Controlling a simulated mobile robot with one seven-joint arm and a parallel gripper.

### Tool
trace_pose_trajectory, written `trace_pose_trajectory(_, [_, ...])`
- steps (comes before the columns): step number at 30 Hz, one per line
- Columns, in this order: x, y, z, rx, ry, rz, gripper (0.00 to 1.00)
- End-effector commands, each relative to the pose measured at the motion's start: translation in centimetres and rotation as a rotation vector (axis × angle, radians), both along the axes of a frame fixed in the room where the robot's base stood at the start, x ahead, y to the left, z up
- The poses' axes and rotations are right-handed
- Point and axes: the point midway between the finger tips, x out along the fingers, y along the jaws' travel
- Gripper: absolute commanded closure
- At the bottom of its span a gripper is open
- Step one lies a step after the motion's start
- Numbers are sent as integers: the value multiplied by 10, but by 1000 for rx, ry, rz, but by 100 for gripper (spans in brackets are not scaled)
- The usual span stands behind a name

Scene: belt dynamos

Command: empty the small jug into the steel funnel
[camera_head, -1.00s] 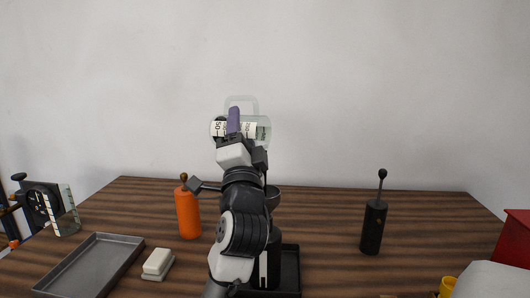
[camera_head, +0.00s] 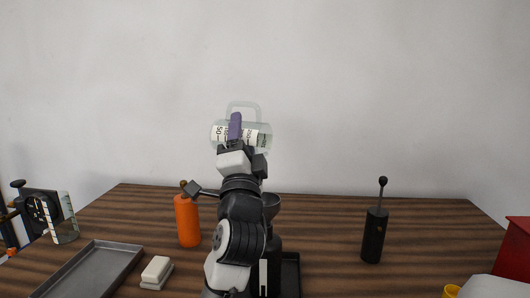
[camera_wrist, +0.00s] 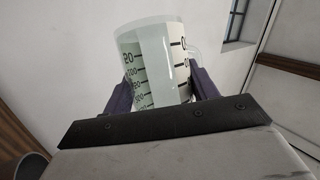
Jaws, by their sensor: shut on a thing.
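A clear jug (camera_head: 262,134) with printed measuring marks is held high, lying on its side with its handle upward in the head view. My gripper (camera_head: 235,127) is shut on its body. In the wrist view the jug (camera_wrist: 158,62) sits between the purple fingers, with its handle at the right. I cannot tell whether anything is inside it. A dark grey funnel (camera_head: 271,202) shows partly behind my arm, below the jug and slightly right of it, above a black bottle (camera_head: 273,252). My arm hides much of both.
A black tray (camera_head: 291,271) lies under the bottle. An orange bottle (camera_head: 187,222) stands left of my arm and a black grinder-like cylinder (camera_head: 373,236) right. A grey tray (camera_head: 92,270), a white block (camera_head: 156,270) and a marked glass (camera_head: 67,218) are at left. The table's right middle is clear.

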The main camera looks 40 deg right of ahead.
Motion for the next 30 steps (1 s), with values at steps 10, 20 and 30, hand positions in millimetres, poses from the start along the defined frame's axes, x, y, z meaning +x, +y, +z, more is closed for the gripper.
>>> trace_pose_trajectory(10, [-1, 0, 38, 0, -3, 0, 73])
trace_pose_trajectory(20, [-1, 5, 49, -1, -4, 0, 73])
trace_pose_trajectory(30, [-9, 38, 50, -2, -6, 1, 73])
